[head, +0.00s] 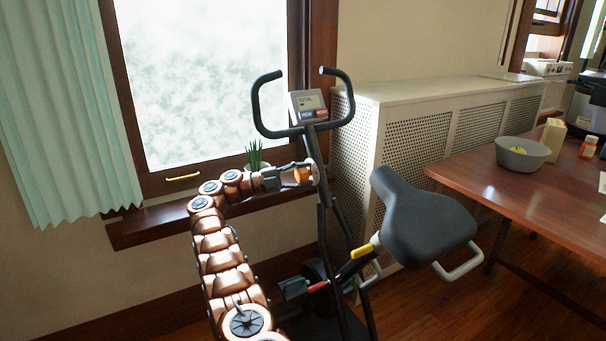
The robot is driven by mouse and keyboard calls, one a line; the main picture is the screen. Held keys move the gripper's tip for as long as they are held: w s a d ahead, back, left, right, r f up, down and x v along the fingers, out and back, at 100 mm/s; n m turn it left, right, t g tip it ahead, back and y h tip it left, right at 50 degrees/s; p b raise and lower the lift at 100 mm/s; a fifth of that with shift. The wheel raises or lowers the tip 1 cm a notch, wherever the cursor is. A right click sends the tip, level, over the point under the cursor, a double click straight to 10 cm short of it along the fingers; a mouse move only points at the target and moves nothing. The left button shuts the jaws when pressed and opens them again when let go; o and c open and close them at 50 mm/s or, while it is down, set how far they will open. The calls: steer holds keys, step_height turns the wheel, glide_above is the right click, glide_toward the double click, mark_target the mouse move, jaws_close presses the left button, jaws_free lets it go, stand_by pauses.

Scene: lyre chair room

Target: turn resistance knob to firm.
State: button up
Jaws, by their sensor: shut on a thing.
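An exercise bike stands by the window, with dark handlebars, a small grey console (307,104) and a dark upright post (313,146). My gripper (308,174) reaches in from the left to the post below the console. Its jaws are shut on a small orange resistance knob (299,174) on the near side of the post. The fingers cover part of the knob, and its setting and any markings cannot be read from here.
The bike's dark saddle (418,215) is to the right. A potted plant (255,157) stands on the window sill behind my wrist. A white radiator cover (420,120) is behind the bike. A wooden table (480,190) with a grey bowl (522,155) is at right.

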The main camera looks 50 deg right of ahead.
stand_by(0.4)
steer(key=o, duration=1.2)
steer(key=shift+c, duration=0.2)
